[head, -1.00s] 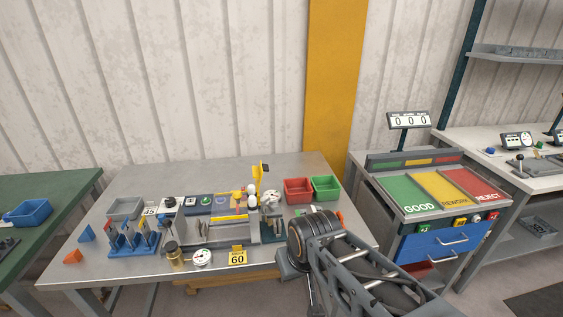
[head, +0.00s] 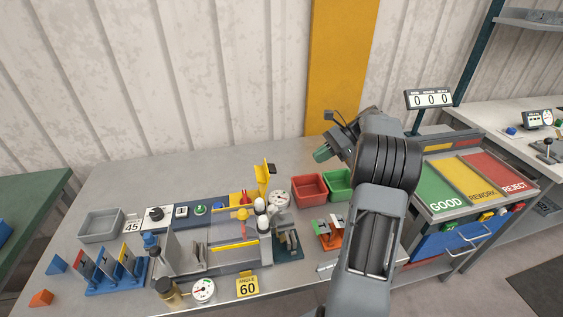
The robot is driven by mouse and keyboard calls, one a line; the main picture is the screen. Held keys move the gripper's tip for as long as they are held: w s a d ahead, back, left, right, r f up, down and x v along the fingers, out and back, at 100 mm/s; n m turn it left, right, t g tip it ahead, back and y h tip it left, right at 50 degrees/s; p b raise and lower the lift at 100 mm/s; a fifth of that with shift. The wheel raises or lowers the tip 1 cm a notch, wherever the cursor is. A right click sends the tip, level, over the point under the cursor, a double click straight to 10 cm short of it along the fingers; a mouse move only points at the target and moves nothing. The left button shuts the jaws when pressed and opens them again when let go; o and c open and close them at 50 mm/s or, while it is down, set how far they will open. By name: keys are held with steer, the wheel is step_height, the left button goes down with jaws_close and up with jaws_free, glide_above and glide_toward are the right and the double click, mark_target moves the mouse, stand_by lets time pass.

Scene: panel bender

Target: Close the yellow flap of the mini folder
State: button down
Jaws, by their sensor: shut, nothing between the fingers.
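A yellow strip (head: 235,246) lies flat along the grey bending machine (head: 230,262) in front. My gripper (head: 323,153) is shut and empty, raised above the back right of the bench, to the right of the upright yellow piece and apart from it. My arm hides part of the bench's right end.
Red bin (head: 309,189) and green bin (head: 339,184) stand below my gripper. A dial gauge (head: 279,199) and white-knobbed levers (head: 261,207) stand close to the yellow piece. An orange-and-green fixture (head: 328,232) is at right. The bench's back left is clear.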

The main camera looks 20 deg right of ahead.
steer(key=d, duration=0.2)
steer(key=p, duration=0.1)
glide_toward(264, 179)
steer(key=shift+w+a+f+m+y, duration=0.15)
steer(key=shift+f, duration=0.45)
steer(key=shift+w+a+f+m+y, duration=0.1)
steer(key=shift+w+a+f, duration=0.1)
steer(key=shift+f, duration=0.35)
steer(key=shift+w+a+f+m+y, duration=0.1)
steer(key=shift+a+f+m+y, duration=0.05)
steer(key=shift+f, duration=0.45)
steer(key=shift+r, duration=0.1)
